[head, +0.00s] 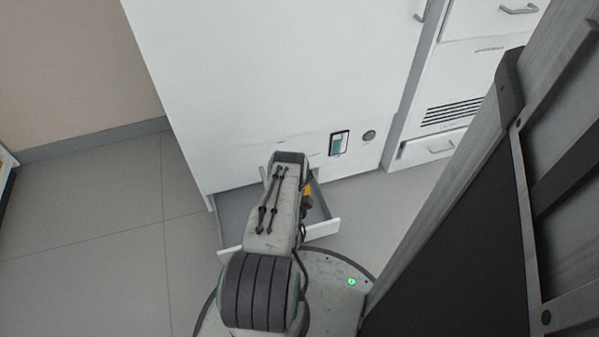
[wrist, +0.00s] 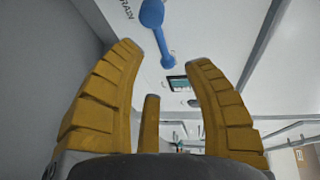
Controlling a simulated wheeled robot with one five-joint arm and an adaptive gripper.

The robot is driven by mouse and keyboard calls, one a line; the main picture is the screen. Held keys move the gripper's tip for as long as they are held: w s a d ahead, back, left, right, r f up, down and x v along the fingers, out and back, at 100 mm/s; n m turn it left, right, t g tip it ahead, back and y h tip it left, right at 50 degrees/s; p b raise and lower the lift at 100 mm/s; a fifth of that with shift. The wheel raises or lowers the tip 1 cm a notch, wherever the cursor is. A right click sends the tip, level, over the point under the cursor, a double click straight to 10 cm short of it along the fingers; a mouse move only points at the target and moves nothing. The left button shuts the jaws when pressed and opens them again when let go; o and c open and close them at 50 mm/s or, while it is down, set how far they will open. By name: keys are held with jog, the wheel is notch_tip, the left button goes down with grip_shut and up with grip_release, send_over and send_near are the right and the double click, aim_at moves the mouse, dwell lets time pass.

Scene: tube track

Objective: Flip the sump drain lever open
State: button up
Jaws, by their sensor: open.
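A blue lever with a round knob (wrist: 152,14) shows in the wrist view at the top, on a pale panel (wrist: 205,35). Its thin arm runs down the picture, between and beyond my fingertips. My gripper (wrist: 162,56) is open, with its yellow fingers spread to either side of the lever's lower end. I see no contact between the fingers and the lever. In the head view my arm reaches down to the white cabinet front (head: 250,80) and hides the lever; only a bit of yellow shows beside the arm.
An open drawer (head: 322,229) juts from the cabinet's bottom around my arm. A small display (head: 339,143) and a round dark knob (head: 369,136) sit to its right; the display (wrist: 179,84) also shows in the wrist view. Grey floor (head: 80,240) is clear on the left.

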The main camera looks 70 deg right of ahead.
jog(key=b+x, duration=0.6)
jog(key=shift+d, duration=0.25)
jog(key=shift+w, duration=0.1)
jog(key=shift+c, duration=0.2)
grip_shut()
dwell(0.5)
